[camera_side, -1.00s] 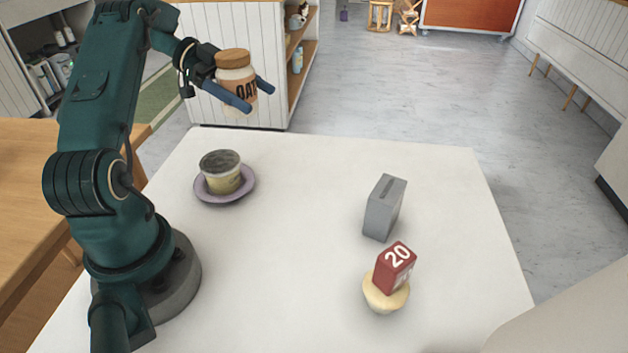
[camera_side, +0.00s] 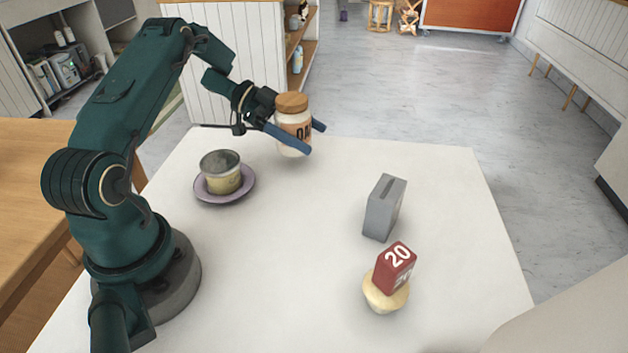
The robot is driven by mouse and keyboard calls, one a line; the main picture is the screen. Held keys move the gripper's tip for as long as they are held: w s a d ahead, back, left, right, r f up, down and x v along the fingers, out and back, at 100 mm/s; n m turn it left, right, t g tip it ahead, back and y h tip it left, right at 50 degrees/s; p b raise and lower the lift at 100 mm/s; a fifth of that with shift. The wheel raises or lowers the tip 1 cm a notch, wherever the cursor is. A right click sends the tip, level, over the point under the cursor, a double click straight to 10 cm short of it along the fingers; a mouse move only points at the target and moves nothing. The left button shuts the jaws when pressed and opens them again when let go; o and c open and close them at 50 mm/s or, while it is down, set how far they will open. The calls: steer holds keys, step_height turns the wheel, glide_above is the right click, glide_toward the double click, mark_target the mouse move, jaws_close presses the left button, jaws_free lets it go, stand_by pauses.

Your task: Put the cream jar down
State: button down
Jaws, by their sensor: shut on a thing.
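The cream jar (camera_side: 296,118) has a brown lid and a dark-lettered label with a peach band. It is upright between the blue fingers of my gripper (camera_side: 315,138), which is shut on it. One finger crosses in front of the jar and hides part of its label. The jar is over the far part of the white table (camera_side: 300,240), low, with a faint shadow below it. I cannot tell whether its base touches the table.
A cup (camera_side: 221,176) with a dark grey top stands on a purple saucer (camera_side: 224,197) left of the jar. A grey slotted block (camera_side: 384,209) stands to the right. Nearer is a red block marked 20 (camera_side: 395,268) on a cream-coloured round base (camera_side: 385,294). The table's middle is clear.

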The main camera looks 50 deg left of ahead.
steer(key=shift+f, duration=1.5)
steer(key=shift+f, duration=0.15)
jaws_free()
steer(key=shift+s+a+r, duration=0.1)
steer(key=shift+a+r, duration=0.05)
steer(key=shift+r, duration=0.1)
steer(key=v, duration=1.1)
steer(key=shift+s+a+r, duration=0.1)
steer(key=shift+s+a, duration=0.05)
steer(key=shift+a, duration=0.15)
